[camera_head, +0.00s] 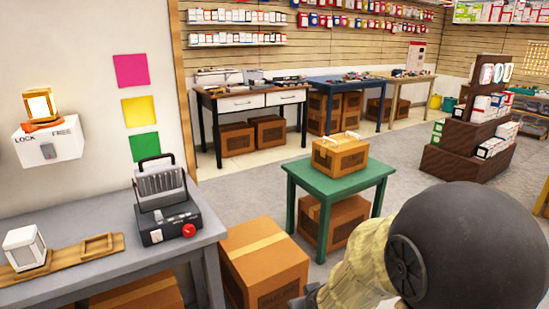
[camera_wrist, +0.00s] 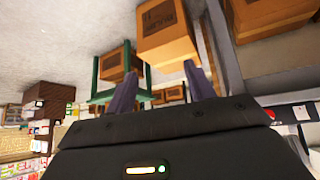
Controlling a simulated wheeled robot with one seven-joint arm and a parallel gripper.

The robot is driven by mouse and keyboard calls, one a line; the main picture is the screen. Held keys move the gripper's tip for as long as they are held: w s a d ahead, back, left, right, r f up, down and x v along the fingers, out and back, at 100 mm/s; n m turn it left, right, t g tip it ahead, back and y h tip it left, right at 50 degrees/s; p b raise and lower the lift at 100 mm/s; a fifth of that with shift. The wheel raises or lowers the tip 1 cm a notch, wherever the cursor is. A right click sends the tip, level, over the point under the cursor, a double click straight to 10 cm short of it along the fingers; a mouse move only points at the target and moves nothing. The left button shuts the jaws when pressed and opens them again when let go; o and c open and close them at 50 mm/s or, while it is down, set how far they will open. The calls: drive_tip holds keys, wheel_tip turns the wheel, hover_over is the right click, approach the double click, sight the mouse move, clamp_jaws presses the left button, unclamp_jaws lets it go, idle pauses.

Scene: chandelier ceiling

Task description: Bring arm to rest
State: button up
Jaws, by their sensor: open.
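My gripper (camera_wrist: 158,88) shows in the wrist view with its two dark fingers spread apart. It is open and nothing sits between the fingers. The wrist view is turned over, with the floor at the top. In the head view my arm enters at the lower right, in front of the green table (camera_head: 335,170). Only a small dark part of the arm's end shows at the bottom edge there, so the fingers cannot be made out in that view.
A cardboard box (camera_head: 262,262) stands on the floor beside the grey workbench (camera_head: 75,245). A black machine (camera_head: 165,215) stands on that bench. Another box (camera_head: 340,155) sits on the green table. Grey floor (camera_head: 235,205) is open behind, and a stepped display (camera_head: 470,145) stands at right.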

drive_tip(key=s+d+m+g+h, duration=0.1)
drive_tip(key=s+d+m+g, duration=0.3)
drive_tip(key=s+d, duration=0.5)
wheel_tip(320, 180, up, 31)
drive_tip(key=a+n+p, duration=0.1)
drive_tip(key=p, duration=2.9)
drive_tip(key=shift+s+a+f+g, duration=0.15)
drive_tip(key=shift+s+a+g, duration=0.15)
drive_tip(key=shift+s+g, duration=0.15)
